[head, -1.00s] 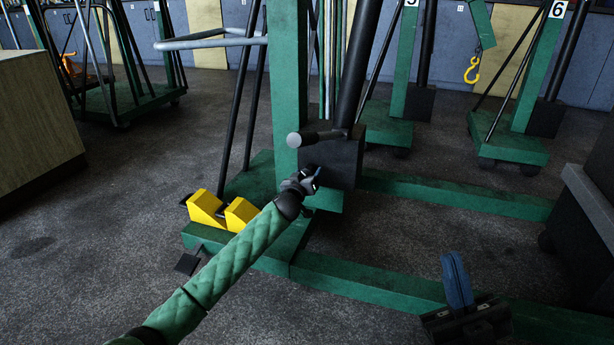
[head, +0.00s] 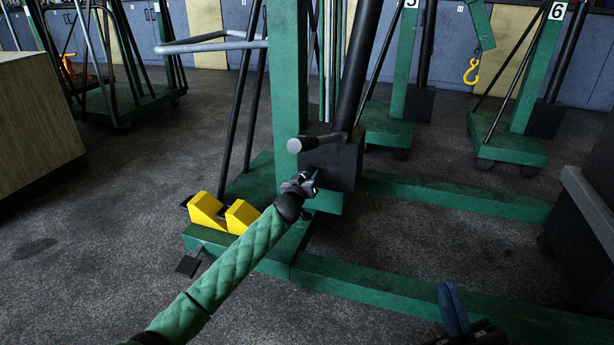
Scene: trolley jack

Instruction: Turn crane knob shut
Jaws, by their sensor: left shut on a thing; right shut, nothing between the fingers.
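The green shop crane stands in the middle, with a black pump block (head: 336,162) at the foot of its green post (head: 287,90). My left gripper (head: 314,180) reaches the lower left front of this block and is shut on the crane knob there. The knob itself is mostly hidden by the fingers, and its turn angle cannot be made out. A black pump handle socket (head: 318,141) with a grey round end sticks out just above the gripper. My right gripper (head: 451,298) is shut and empty at the bottom edge, low over the floor, partly cut off.
Yellow wheel chocks (head: 222,212) sit on the crane's base left of my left gripper. Green base legs (head: 390,287) run to the right along the floor. A dark cabinet (head: 585,215) stands at the right edge, and more cranes stand behind.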

